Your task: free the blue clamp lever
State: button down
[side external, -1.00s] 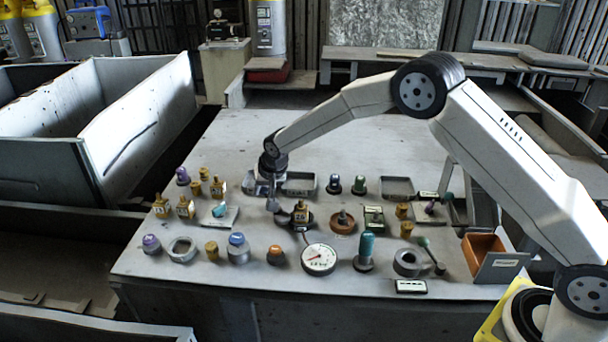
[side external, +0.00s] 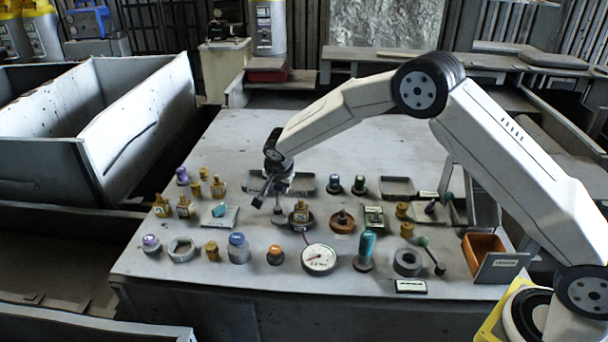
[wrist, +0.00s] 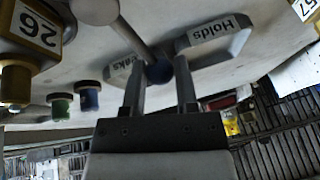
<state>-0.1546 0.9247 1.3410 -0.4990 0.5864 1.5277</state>
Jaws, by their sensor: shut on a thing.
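The clamp lever shows in the wrist view as a grey rod with a dark blue ball knob (wrist: 158,72) at its end. The rod runs up-left to a pale round pivot (wrist: 95,9). My gripper (wrist: 159,82) has one finger on each side of the knob and is shut on it. In the side view my gripper (side external: 263,196) is tilted, low over the bench behind the front rows. A small grey round base (side external: 279,212) stands just below it, with a thin stem rising towards the fingers. The knob itself is hard to make out there.
A brass bottle labelled 26 (wrist: 35,35) stands close to the lever. A tray labelled Holds (wrist: 213,42) lies just beyond the knob. Green (side external: 359,184) and blue (side external: 335,184) capped parts stand to the right. A pressure gauge (side external: 319,258) lies in front. The bench's back is clear.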

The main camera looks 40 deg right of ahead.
jog(key=shift+s+d, duration=0.1)
dwell(0.5)
jog(key=shift+c, duration=1.9)
grip_release()
jog(key=shift+r, duration=0.15)
jog(key=v, duration=0.7)
jog(key=shift+r, duration=0.25)
jog(key=shift+s, duration=0.1)
jog(key=s+d+n, duration=0.2)
jog(key=s+n, duration=0.1)
jog(key=s, duration=0.7)
jog(key=s+d+n+g+y, duration=0.1)
jog(key=s+n, duration=0.3)
jog(key=s, duration=0.6)
jog(key=s+d+n+y, duration=0.1)
jog(key=s+d+n, duration=0.2)
jog(key=s, duration=0.7)
jog(key=shift+f+n+g, duration=0.4)
jog(key=shift+n, duration=0.3)
